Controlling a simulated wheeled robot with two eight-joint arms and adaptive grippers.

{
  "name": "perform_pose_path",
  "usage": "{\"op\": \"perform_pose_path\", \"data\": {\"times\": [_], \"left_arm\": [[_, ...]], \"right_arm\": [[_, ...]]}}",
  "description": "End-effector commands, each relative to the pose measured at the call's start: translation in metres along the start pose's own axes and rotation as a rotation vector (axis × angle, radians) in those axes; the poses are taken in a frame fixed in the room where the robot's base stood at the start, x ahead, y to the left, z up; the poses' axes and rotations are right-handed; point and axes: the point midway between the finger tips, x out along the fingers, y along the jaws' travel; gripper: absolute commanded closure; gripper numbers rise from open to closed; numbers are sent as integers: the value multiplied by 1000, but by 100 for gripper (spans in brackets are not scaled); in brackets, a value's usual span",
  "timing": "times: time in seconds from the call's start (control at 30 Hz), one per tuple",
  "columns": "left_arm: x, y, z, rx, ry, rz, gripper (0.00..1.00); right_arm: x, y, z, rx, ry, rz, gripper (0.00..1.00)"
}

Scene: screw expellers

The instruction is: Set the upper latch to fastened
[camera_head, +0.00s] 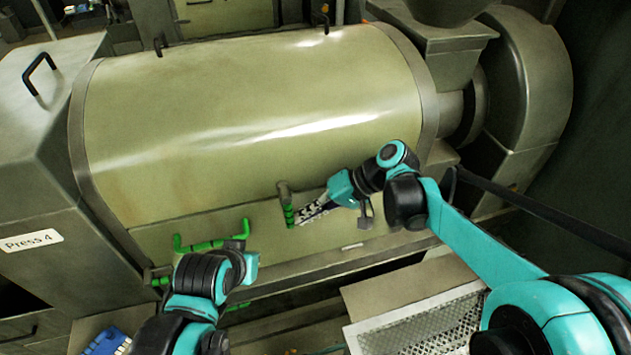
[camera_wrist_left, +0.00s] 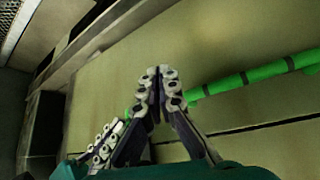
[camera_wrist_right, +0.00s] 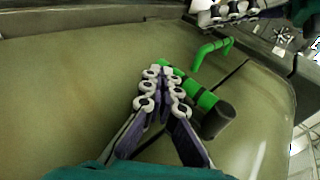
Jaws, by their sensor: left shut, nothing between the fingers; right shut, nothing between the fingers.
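The cover of the press (camera_head: 250,110) carries a short latch handle (camera_head: 287,205) on its lower front, with a dark end and green bands. It stands up from the seam. My right gripper (camera_head: 299,216) is shut and empty, its tips right beside the handle's green part. In the right wrist view the latch handle (camera_wrist_right: 208,103) passes just behind the fingertips; I cannot tell if they touch. A green bar handle (camera_head: 210,243) sits lower left. My left gripper (camera_wrist_left: 163,75) is shut and empty near this green bar (camera_wrist_left: 250,77); in the head view its fingers are mostly hidden.
A perforated metal tray (camera_head: 432,325) lies at the lower right. A dark bar (camera_head: 545,212) slopes across the right side. A labelled panel (camera_head: 30,241) reads Press 4 at the left. Another green piece (camera_head: 160,281) shows low on the left.

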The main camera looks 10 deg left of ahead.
Motion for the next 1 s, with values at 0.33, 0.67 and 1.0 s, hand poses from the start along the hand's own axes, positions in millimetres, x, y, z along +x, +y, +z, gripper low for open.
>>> {"op": "perform_pose_path", "data": {"times": [0.33,0.67,1.0], "left_arm": [[0,0,0,0,0,0,100],[0,0,0,0,0,0,100],[0,0,0,0,0,0,100]], "right_arm": [[-2,0,0,0,1,0,100],[-58,0,0,3,3,0,100],[-113,0,0,1,1,0,100]]}}
